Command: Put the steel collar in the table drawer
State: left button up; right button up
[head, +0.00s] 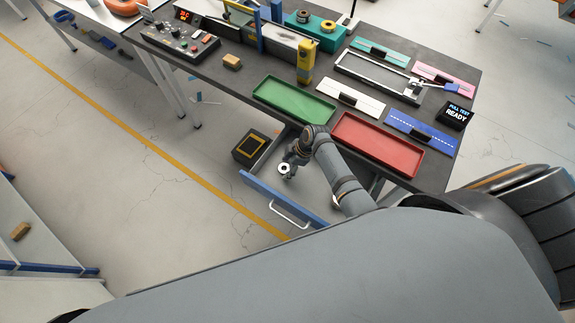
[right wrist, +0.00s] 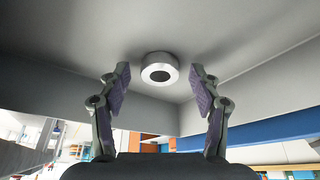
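The steel collar (head: 284,168) is a small pale ring with a dark hole. It lies in the open table drawer, which has a blue front (head: 285,202) and a pale handle. In the right wrist view the collar (right wrist: 158,70) rests on the bare grey drawer floor (right wrist: 80,45). My right gripper (head: 290,164) reaches down into the drawer. Its two fingers (right wrist: 160,92) are spread wide, with the collar beyond and between the tips, and visible gaps on both sides. My left gripper is not in view.
The dark table above the drawer holds a green tray (head: 294,101), a red tray (head: 377,144), a yellow post (head: 306,61) and several coloured boards. Open floor lies farther left.

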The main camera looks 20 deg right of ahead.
jog(key=v, duration=1.2)
dwell(0.3)
